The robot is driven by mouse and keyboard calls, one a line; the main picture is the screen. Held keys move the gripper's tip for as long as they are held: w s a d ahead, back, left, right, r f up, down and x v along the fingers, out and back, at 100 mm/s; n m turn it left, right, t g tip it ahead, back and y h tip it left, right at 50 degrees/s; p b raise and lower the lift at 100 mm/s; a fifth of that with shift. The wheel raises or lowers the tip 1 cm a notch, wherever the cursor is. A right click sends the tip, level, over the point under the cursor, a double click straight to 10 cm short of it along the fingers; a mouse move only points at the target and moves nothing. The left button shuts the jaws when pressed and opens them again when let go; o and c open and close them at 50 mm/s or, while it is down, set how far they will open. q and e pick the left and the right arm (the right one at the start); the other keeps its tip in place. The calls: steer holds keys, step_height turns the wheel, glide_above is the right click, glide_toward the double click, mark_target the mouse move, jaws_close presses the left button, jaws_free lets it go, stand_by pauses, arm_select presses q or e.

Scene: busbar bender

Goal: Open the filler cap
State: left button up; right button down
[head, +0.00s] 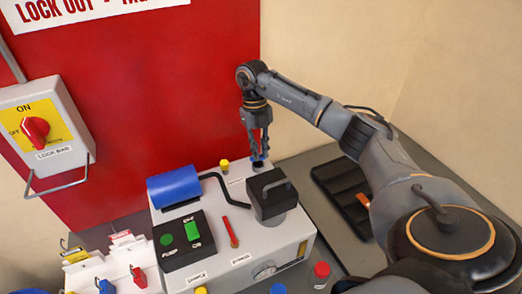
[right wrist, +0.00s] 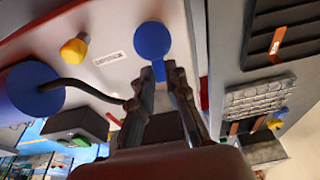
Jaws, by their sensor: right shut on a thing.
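The blue round cap (right wrist: 152,40), which I take for the filler cap, shows in the right wrist view with a narrow blue tab below it. My right gripper (right wrist: 164,72) is shut on that tab, with the fingertips on either side. In the head view the right gripper (head: 258,150) points down at the back right of the white bender unit (head: 262,243). Only a little blue and a dark base show under its fingertips there. I cannot tell whether the cap is seated or raised. My left gripper is not in view.
A lockout switch box (head: 42,128) hangs at left. A black tray (head: 345,196) lies right. Padlocks (head: 138,277) hang front left.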

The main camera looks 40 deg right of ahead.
stand_by(0.5)
steer(key=c, duration=1.3)
jaws_free()
steer(key=shift+w, duration=0.1)
steer(key=v, duration=0.3)
steer(key=s+v, duration=0.1)
steer(key=v, duration=0.2)
steer(key=s+v, duration=0.1)
steer(key=v, duration=0.2)
steer(key=shift+a+r, duration=0.2)
steer(key=shift+r, duration=0.4)
